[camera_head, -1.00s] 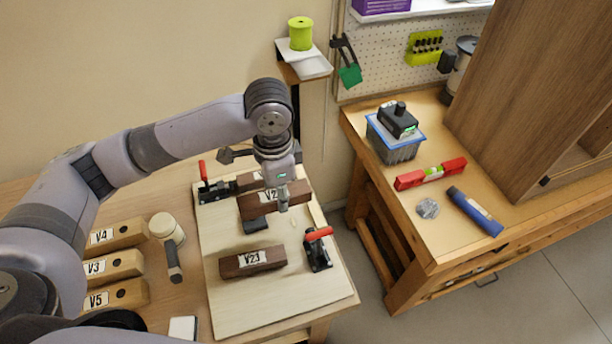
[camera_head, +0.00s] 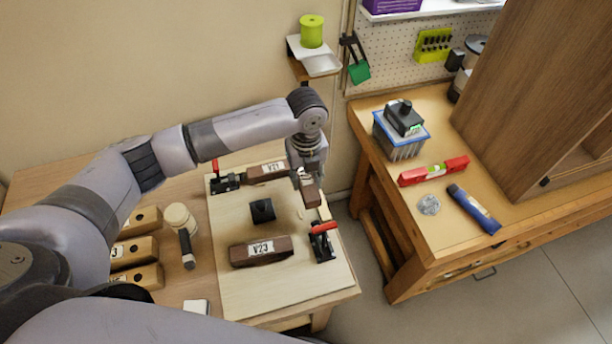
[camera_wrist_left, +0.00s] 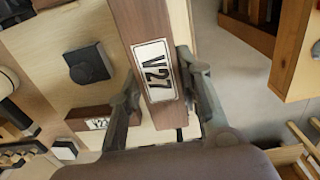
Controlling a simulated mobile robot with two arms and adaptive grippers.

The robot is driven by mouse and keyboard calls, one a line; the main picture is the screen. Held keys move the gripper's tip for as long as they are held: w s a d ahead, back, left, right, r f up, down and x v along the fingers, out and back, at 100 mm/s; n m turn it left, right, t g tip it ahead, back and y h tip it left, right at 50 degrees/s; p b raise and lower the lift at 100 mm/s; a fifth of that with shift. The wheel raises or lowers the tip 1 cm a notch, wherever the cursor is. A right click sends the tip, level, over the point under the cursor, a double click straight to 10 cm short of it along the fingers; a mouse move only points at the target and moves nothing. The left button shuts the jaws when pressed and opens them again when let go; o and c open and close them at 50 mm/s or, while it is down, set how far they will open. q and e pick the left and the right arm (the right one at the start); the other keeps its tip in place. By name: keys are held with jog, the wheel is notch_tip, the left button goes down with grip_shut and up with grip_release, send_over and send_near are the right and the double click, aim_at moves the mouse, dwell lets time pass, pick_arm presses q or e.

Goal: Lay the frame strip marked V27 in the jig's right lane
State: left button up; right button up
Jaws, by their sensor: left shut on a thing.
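My left gripper (camera_head: 306,172) is shut on the dark brown strip marked V27 (camera_wrist_left: 142,22), over the right side of the pale jig board (camera_head: 228,290). In the left wrist view the gripper's fingers (camera_wrist_left: 160,85) sit on either side of the label end. The strip also shows below the gripper in the head view (camera_head: 312,196), turned nearly end-on. I cannot tell its exact height above the board. A strip marked V21 (camera_head: 268,169) lies at the board's back, and one marked V23 (camera_head: 262,251) lies at its front. My right gripper is out of view.
A black block (camera_head: 262,210) stands mid-board. Red-handled clamps stand at the back left (camera_head: 224,180) and the right edge (camera_head: 322,243). A mallet (camera_head: 184,235) and lighter labelled blocks (camera_head: 138,252) lie left of the board. A workbench (camera_head: 440,235) stands right, across a gap.

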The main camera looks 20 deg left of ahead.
pick_arm(q)
jog(key=shift+f+b, duration=2.1)
jog(key=shift+b, duration=0.15)
jog(key=shift+f, duration=0.85)
jog(key=shift+p, duration=0.6)
jog(key=shift+f, duration=0.45)
jog(key=shift+s+f, duration=0.15)
jog(key=shift+f, duration=0.05)
